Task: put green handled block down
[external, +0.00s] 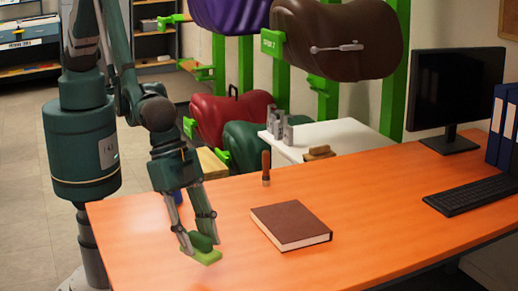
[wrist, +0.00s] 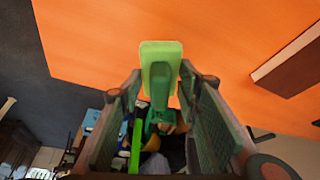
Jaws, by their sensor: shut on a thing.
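The green handled block (external: 208,256) is at the left part of the orange table (external: 350,190) in the external view, with a light green flat base and a darker green handle. My gripper (external: 201,239) points down and is shut on its handle. In the wrist view the block (wrist: 161,62) shows between the fingers of my gripper (wrist: 161,85), over bare orange tabletop. The fingers partly hide the handle. I cannot tell whether the base touches the table.
A brown book (external: 290,226) lies right of the block. A wooden-handled tool (external: 266,168) stands behind the book. A small blue thing (external: 177,199) is partly hidden behind my gripper. A keyboard (external: 473,195) and monitor (external: 455,95) are at the right. The tabletop around the block is clear.

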